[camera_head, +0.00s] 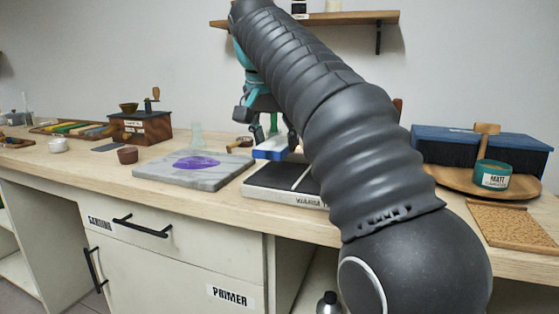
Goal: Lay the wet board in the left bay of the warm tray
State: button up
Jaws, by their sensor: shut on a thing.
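The warm tray (262,186) is a low dark-topped slab with a pale front edge and a partly hidden label. A pale divider (302,178) splits its top, and my arm covers its right part. A small board (272,152), blue with a white part, shows just above the tray's far left side. My gripper (270,136) is above the tray and shut on the board. The grasp itself is small and partly hidden, so I cannot tell whether the board touches the tray.
Left of the tray is a grey marble slab (160,177) with a purple paint patch (196,162). A brown cup (127,155) and a wooden grinder (140,125) stand farther left. Right are a blue-topped box (480,140), a green tin (492,174) and a cork mat (512,226).

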aim_at(279, 175)
jog(key=shift+w+d+f, duration=0.35)
jog(key=shift+w+f, duration=0.1)
jog(key=shift+w, duration=0.1)
jog(key=shift+f+b, duration=0.95)
jog(key=shift+f, duration=1.05)
jog(key=shift+f, duration=0.15)
jog(key=o, duration=1.3)
jog(key=p+v, duration=0.2)
jog(key=v, duration=0.3)
jog(key=shift+w+r, duration=0.1)
jog(key=shift+r, duration=0.2)
jog(key=shift+v, duration=1.2)
